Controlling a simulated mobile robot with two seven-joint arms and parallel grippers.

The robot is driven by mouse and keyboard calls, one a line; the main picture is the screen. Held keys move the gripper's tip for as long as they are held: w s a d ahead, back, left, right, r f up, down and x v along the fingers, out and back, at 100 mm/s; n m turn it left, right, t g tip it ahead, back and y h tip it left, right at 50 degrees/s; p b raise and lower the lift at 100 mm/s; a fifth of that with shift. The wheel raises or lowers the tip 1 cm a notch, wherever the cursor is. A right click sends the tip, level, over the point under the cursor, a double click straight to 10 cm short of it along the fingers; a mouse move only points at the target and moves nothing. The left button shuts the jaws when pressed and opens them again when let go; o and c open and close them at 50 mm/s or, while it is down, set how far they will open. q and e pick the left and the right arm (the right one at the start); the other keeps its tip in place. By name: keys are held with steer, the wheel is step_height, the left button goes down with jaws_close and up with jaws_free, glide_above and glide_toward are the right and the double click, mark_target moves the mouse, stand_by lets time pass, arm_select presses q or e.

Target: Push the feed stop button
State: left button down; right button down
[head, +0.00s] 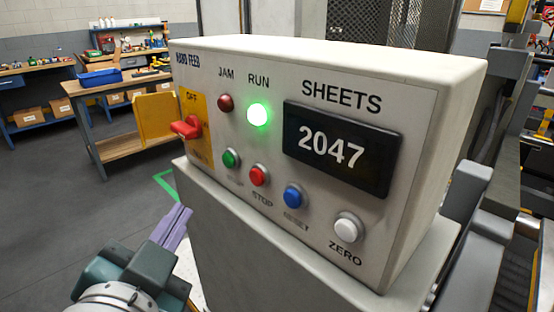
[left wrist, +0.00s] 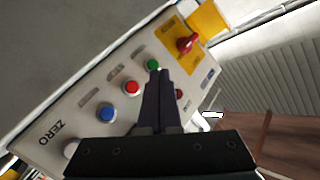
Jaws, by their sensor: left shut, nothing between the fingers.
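The red stop button (head: 259,175) sits in the lower row of the control box panel, above the word STOP. In the left wrist view the red button (left wrist: 132,87) lies between the green and blue ones, just left of the fingers. My left gripper (head: 180,218) is shut and empty, low and left of the panel in the head view, apart from the button. In the left wrist view its closed fingers (left wrist: 162,75) point at the panel and cover part of it. My right gripper is not in view.
Beside it are the green button (head: 231,158), blue button (head: 293,196) and white ZERO button (head: 348,227). The green RUN lamp (head: 258,114) is lit; the display (head: 341,149) reads 2047. A red knob (head: 187,128) sticks out on a yellow plate at the left.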

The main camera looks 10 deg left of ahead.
mark_target(257, 177)
arm_select(q)
steer(key=w+d+b, duration=0.2)
steer(key=w+d, duration=0.3)
steer(key=w, duration=0.2)
steer(key=shift+d+b, duration=0.2)
steer(key=shift+b, duration=0.2)
stand_by(1.7)
steer(key=shift+w+d+b, duration=0.3)
steer(key=shift+b, duration=0.1)
steer(key=shift+w+d+b, duration=0.3)
steer(key=shift+w+b, duration=0.1)
steer(key=shift+b, duration=0.1)
stand_by(0.9)
stand_by(0.3)
steer(key=shift+s+a+p, duration=0.4)
steer(key=shift+s+a, duration=0.2)
steer(key=shift+s, duration=0.15)
